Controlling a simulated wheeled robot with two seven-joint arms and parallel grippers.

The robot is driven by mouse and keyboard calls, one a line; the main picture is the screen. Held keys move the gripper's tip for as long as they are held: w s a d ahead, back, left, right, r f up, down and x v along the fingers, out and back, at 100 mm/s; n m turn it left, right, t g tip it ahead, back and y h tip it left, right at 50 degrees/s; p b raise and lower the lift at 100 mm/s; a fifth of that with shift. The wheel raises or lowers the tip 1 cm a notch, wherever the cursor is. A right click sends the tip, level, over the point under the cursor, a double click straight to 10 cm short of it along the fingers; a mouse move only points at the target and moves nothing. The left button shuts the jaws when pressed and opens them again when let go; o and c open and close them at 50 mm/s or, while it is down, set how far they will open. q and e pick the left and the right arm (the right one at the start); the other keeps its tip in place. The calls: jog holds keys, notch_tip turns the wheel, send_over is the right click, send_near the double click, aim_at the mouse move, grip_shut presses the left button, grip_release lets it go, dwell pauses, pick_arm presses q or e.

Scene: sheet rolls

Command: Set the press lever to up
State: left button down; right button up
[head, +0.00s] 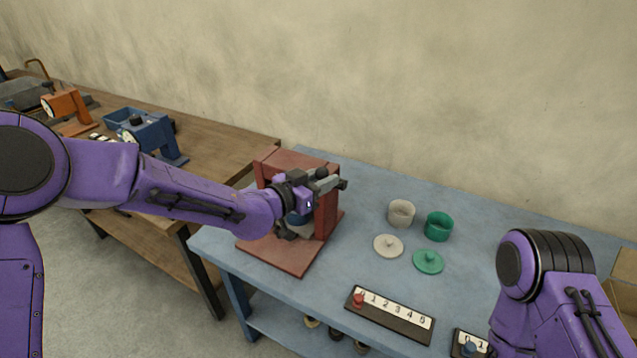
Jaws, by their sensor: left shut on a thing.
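The red-brown press (292,259) stands on the blue table, with a flat base and an upright frame. My left arm reaches across its front. My left gripper (325,183) is at the upper right part of the press frame, shut on the press lever. The lever is mostly hidden by the gripper, so I cannot tell its angle. My right arm shows at the lower right, but its gripper is out of view.
On the blue table (460,205) are a white pot (401,212), a green pot (438,226), a white lid (388,246) and a green lid (428,261). A numbered slider board (390,314) lies at the front. A wooden bench (215,155) stands left.

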pick_arm(q)
jog(key=shift+w+r, duration=0.1)
jog(key=shift+r, duration=0.1)
jog(key=c, duration=0.8)
grip_release()
jog(key=shift+f, duration=0.15)
jog(key=shift+a, duration=0.15)
jog(key=b+v, duration=0.3)
jog(key=v, duration=0.7)
